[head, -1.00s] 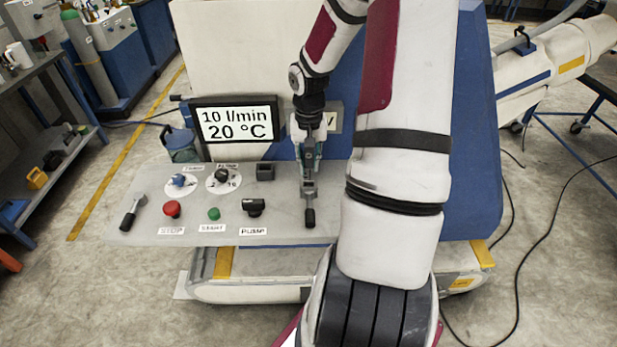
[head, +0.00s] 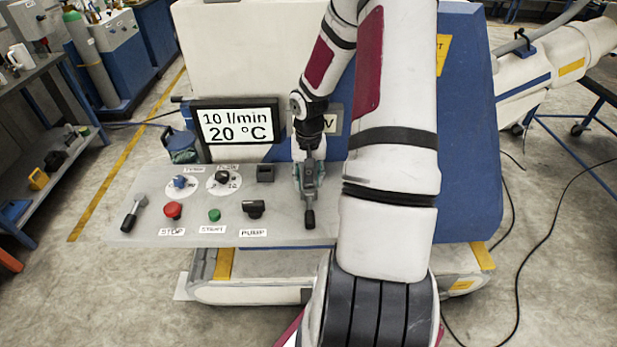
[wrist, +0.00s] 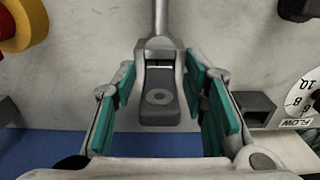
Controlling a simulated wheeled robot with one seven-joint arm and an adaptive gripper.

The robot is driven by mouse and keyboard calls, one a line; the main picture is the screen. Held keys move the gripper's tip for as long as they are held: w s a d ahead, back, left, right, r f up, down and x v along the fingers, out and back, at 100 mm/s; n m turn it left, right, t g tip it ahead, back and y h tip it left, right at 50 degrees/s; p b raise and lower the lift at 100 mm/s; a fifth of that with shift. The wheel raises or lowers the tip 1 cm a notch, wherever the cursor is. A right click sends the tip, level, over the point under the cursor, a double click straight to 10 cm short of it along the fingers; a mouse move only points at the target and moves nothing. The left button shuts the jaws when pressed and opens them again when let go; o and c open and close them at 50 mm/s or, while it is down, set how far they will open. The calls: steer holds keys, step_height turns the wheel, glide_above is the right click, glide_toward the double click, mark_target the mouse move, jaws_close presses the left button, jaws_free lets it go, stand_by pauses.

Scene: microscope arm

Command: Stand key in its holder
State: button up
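A dark handled piece (head: 253,208), which looks like the key, sits above the PUMP label on the grey panel; its edge shows at the top right of the wrist view (wrist: 300,8). A dark square socket (head: 265,173), likely the holder, stands behind it and looks empty; it also shows in the wrist view (wrist: 256,108). My gripper (wrist: 160,98) is open, to the right of both in the head view. Its teal fingers stand either side of the base of a lever (wrist: 158,50). The lever's black handle (head: 310,219) points to the panel's front.
A second lever (head: 133,213), a red STOP button (head: 172,210), a green button (head: 214,214) and two dials (head: 184,182) are on the panel left of the key. A screen (head: 237,126) stands behind. A red and yellow knob (wrist: 22,22) is beyond the lever.

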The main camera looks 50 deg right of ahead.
stand_by(0.4)
steer(key=shift+r, duration=0.3)
steer(key=r, duration=1.3)
steer(key=shift+a+r, duration=0.2)
steer(key=shift+a, duration=0.1)
steer(key=a+r+n+t+h, duration=0.2)
steer(key=a+r+n, duration=0.3)
steer(key=a+r, duration=1.1)
steer(key=s+a+r+n+t+y, duration=0.1)
steer(key=s+a+n, duration=0.1)
steer(key=s+a, duration=0.2)
steer(key=s+a+r+n+t+y+b, duration=0.1)
steer(key=s+a, duration=0.4)
steer(key=a, duration=0.5)
steer(key=shift+s+r+n+t, duration=0.25)
steer(key=shift+r+n+t, duration=0.1)
steer(key=shift+n+t, duration=0.55)
